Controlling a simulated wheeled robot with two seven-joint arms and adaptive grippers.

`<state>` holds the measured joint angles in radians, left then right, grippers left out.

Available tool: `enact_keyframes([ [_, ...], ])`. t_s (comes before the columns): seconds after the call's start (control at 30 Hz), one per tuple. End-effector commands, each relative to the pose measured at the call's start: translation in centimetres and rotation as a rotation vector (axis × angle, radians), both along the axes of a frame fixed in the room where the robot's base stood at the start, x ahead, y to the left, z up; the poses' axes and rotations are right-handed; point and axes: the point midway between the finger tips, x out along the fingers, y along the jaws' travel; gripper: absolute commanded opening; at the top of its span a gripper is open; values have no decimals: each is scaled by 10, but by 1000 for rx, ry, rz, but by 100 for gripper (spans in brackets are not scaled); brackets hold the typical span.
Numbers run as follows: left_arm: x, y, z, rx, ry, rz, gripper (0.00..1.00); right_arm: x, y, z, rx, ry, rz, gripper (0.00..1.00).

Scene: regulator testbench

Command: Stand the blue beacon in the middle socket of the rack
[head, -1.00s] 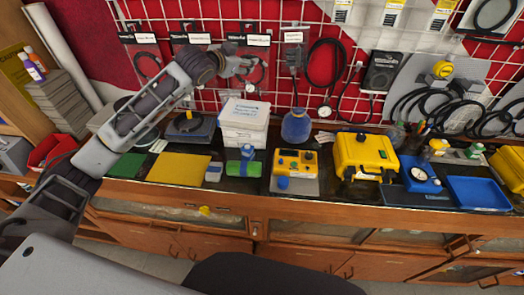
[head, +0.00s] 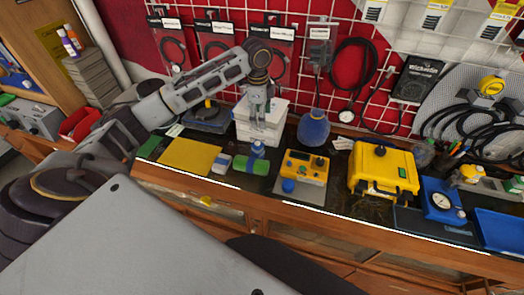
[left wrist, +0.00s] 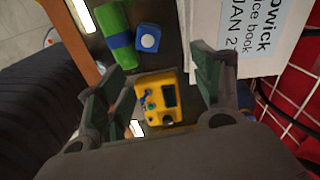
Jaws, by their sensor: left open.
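My left gripper (head: 260,110) points down in front of the white box, above the bench. It is open and empty; its two fingers also frame the view in the left wrist view (left wrist: 166,85). A small blue block with a pale round top (head: 258,149) stands behind a green cylinder with a blue band (head: 246,165); the block also shows in the left wrist view (left wrist: 148,38). A blue dome (head: 288,186) sits by the yellow control box (head: 306,167). I cannot tell which blue piece is the beacon, and I cannot make out a rack. My right gripper is not in view.
A white box (head: 262,128) and a round blue flask (head: 314,128) stand at the back. A yellow case (head: 383,170) and a blue gauge unit (head: 441,198) stand to the right. A yellow mat (head: 190,157) lies left. Cables hang on the wire grid behind.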

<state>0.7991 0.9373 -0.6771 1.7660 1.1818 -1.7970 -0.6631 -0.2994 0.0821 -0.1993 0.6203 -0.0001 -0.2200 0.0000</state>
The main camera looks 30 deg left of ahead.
Motion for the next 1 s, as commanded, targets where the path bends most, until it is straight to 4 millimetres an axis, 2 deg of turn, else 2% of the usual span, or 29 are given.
enact_keyframes([
  [0.1,-10,6,0,31,44,-94,66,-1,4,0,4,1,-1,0],
  [0.23,-12,7,0,38,52,-158,66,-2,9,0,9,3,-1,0],
  [0.7,-11,7,-1,38,48,-178,66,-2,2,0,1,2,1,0],
  [0.87,-11,7,-11,37,49,-178,66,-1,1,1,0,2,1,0],
  [1.0,-12,8,-26,38,49,-178,66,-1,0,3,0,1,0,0],
])
